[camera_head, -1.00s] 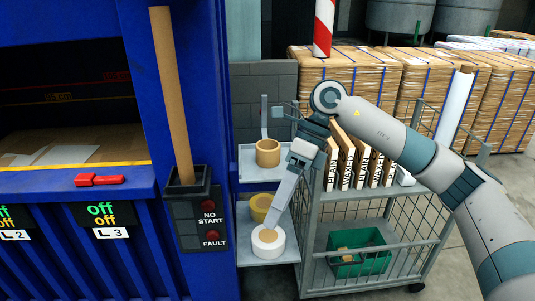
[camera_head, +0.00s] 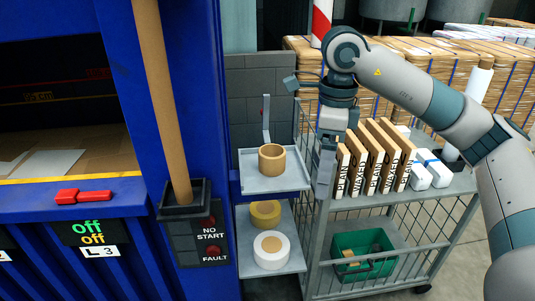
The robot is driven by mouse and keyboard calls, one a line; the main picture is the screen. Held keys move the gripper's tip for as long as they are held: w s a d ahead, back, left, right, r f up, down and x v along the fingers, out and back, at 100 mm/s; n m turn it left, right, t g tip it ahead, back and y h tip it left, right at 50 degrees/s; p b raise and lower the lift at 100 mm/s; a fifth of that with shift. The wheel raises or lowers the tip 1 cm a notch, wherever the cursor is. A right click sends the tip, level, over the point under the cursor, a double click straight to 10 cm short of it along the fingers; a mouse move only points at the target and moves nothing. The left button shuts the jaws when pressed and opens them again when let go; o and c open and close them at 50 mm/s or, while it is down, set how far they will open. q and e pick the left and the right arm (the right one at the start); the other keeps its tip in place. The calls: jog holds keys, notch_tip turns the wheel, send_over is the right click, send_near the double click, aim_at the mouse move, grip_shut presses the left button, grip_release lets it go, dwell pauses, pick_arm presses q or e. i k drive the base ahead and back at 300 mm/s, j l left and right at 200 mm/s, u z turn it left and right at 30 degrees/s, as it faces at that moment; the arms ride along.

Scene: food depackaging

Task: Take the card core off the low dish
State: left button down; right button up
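The card core, a short brown cardboard ring (camera_head: 271,168), stands upright on a shallow grey metal dish (camera_head: 295,181) at the middle of the view. The dish has a low rim and a thin upright strip behind it. My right gripper (camera_head: 324,188) points down to the right of the dish, beside the cart's near left corner. It is apart from the core. Its fingers are seen nearly edge-on, so their opening cannot be judged, and nothing shows in them. My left gripper is out of view.
Below the dish, a lower shelf (camera_head: 290,265) holds a tan tape roll (camera_head: 265,214) and a white roll (camera_head: 271,250). The wire cart (camera_head: 400,198) at right carries several upright cartons and a green bin (camera_head: 363,257). A blue machine (camera_head: 215,110) with a tall cardboard tube (camera_head: 157,90) stands left.

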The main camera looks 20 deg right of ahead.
aim_at(272, 156)
jog(key=i, duration=1.05)
